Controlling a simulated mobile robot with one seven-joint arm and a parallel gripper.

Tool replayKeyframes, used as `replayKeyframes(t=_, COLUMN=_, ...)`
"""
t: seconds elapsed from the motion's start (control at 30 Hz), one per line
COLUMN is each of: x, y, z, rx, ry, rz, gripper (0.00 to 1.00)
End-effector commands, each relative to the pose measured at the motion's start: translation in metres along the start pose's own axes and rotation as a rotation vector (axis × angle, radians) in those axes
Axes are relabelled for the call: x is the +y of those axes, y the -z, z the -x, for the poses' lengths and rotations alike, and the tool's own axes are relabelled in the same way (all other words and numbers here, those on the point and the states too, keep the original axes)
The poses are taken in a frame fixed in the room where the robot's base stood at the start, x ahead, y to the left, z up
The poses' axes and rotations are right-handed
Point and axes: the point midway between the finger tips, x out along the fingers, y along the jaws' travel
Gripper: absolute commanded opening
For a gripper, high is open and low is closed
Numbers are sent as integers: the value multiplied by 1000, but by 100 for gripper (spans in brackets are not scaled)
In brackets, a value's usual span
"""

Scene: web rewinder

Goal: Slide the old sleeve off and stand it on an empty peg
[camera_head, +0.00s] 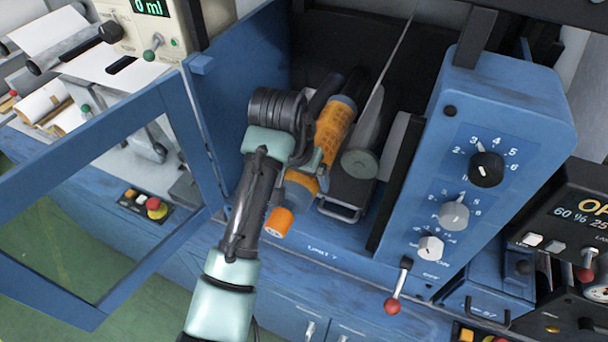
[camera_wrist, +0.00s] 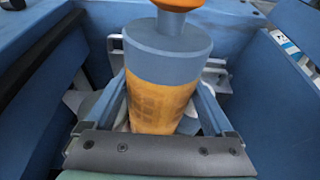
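The orange sleeve (camera_head: 335,128) sits on a shaft inside the blue machine's open bay in the head view. The shaft's near end is blue-grey and carries an orange knob (camera_head: 278,222). My gripper (camera_head: 318,172) reaches in from the left, around the shaft and sleeve. In the wrist view the orange sleeve (camera_wrist: 160,105) lies between my two fingers, with the blue-grey end (camera_wrist: 168,50) above it. The fingertips are partly hidden behind the cylinder, so I cannot tell whether they press on it. No empty peg is clearly visible.
The blue door frame (camera_head: 100,200) stands open at left. A grey roll (camera_head: 362,160) lies close right of the sleeve. A control panel (camera_head: 490,170) with knobs and a red-tipped lever (camera_head: 392,306) borders the bay at right. A grey counter with white rolls (camera_head: 45,102) is at upper left.

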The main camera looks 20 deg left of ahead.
Motion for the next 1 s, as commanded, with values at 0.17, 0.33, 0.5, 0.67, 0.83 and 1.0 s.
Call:
replayKeyframes(t=0.17, x=0, y=1, z=1, rx=3, ry=1, rz=0, gripper=19)
replayKeyframes(t=0.33, x=0, y=1, z=2, rx=3, ry=1, rz=0, gripper=16)
replayKeyframes(t=0.5, x=0, y=2, z=3, rx=3, ry=1, rz=1, gripper=15)
replayKeyframes(t=0.67, x=0, y=2, z=4, rx=4, ry=1, rz=1, gripper=15)
replayKeyframes(t=0.83, x=-1, y=2, z=5, rx=5, ry=2, rz=1, gripper=15)
replayKeyframes(t=1.0, x=-1, y=-6, z=9, rx=5, ry=1, rz=1, gripper=15)
